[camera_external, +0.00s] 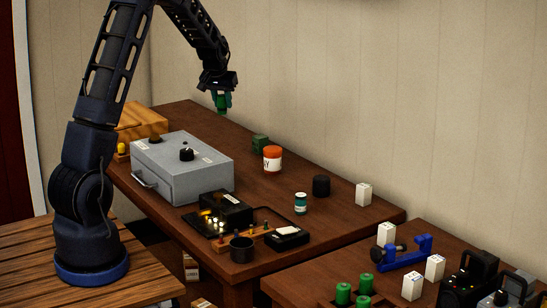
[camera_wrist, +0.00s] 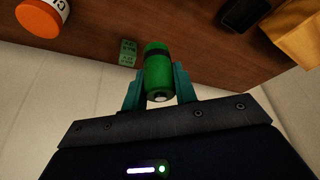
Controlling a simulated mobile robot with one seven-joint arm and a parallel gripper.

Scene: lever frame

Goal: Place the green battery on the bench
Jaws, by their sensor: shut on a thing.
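The green battery (camera_wrist: 157,72) is a green cylinder with a dark band and a pale metal end. My gripper (camera_wrist: 159,88), with teal fingers, is shut on it in the wrist view. In the external view my gripper (camera_external: 222,98) holds the battery (camera_external: 221,103) in the air above the far end of the brown bench (camera_external: 205,115). The battery hangs roughly upright there, with bare bench wood below and in front of it.
A grey metal box (camera_external: 180,165) and a wooden box (camera_external: 140,120) stand at the left. A green block (camera_external: 260,144), an orange-lidded jar (camera_external: 272,158), a black cylinder (camera_external: 321,186) and a small teal jar (camera_external: 301,203) stand rightward. Several green cylinders (camera_external: 343,293) are on the nearer table.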

